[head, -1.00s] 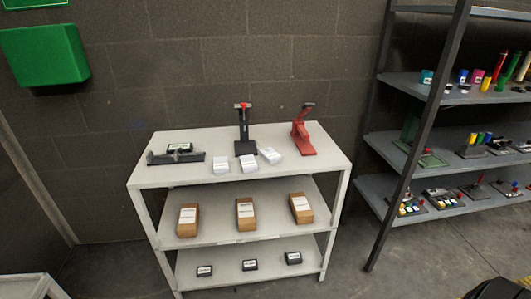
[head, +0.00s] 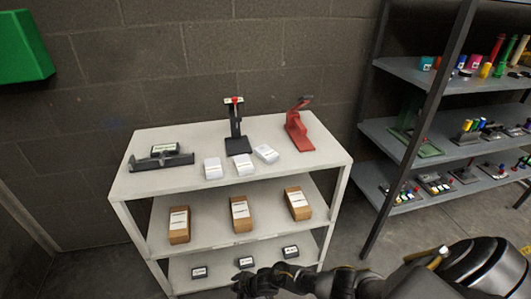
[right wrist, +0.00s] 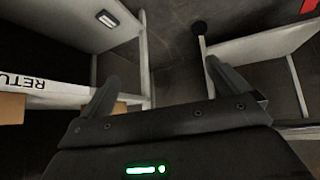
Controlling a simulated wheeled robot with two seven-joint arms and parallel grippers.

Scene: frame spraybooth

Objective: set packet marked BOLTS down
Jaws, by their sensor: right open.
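Three white packets stand on the top of the white shelf unit (head: 130,186): a left one (head: 212,169), a middle one (head: 243,167) and a right one (head: 265,153). Their print is too small to read, so I cannot tell which is marked BOLTS. My right gripper (head: 258,280) is low in front of the unit, near the bottom shelf, below and apart from the packets. In the right wrist view its fingers (right wrist: 162,85) are spread with nothing between them. My left gripper is not in view.
A dark holder (head: 160,161), a black stand (head: 237,140) and a red press-like tool (head: 298,128) share the top. A grey rack (head: 415,157) with coloured parts stands right.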

